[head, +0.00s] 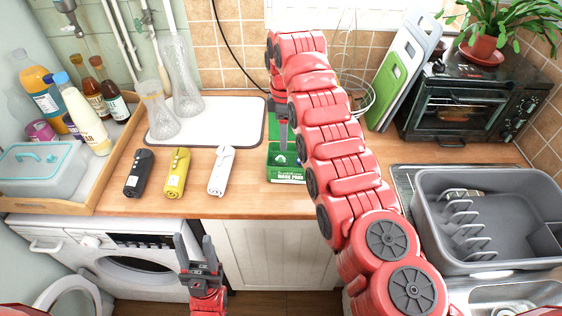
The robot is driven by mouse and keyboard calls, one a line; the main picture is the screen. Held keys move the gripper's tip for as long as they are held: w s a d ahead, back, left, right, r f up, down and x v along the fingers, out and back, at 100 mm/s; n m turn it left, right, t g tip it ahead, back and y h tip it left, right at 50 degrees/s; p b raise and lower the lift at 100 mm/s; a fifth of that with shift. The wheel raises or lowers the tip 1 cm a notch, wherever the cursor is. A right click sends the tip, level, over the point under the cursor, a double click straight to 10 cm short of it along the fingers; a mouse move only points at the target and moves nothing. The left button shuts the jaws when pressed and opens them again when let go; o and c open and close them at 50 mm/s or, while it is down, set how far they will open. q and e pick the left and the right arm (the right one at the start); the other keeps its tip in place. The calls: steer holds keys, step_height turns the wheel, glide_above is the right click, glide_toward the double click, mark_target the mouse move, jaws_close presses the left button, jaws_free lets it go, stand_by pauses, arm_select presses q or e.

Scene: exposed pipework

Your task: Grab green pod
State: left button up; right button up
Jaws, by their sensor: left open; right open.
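A green box (286,174) with white lettering on its front stands on the wooden counter, with a green upright part behind it. My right arm hides its right side, and I cannot make out any single green pod inside. My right gripper (282,137) points down over the box; it is open, and its fingertips are seen nearly edge-on. I cannot tell whether they touch anything in the box. My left gripper (197,245) is open and empty, low in front of the counter and washing machine.
Black (139,172), yellow (174,172) and white (221,170) handheld objects lie left of the box. Behind them, a white board (222,112) holds glass vessels. A bottle tray (103,188) stands left; a grey dish rack (440,215) and toaster oven (445,143) stand right.

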mark_target(283, 163)
step_height(283, 163, down, 3)
steer(key=shift+s+f+p, duration=0.1)
steer(key=shift+f+p, duration=0.05)
steer(key=shift+p, duration=0.35)
steer(key=shift+f+p, duration=0.2)
steer(key=shift+p, duration=0.1)
steer(key=f+p, duration=0.2)
steer(key=f, duration=0.2)
steer(key=shift+a, duration=0.2)
steer(key=shift+w+f, duration=0.2)
steer(key=shift+f, duration=0.25)
jaws_close()
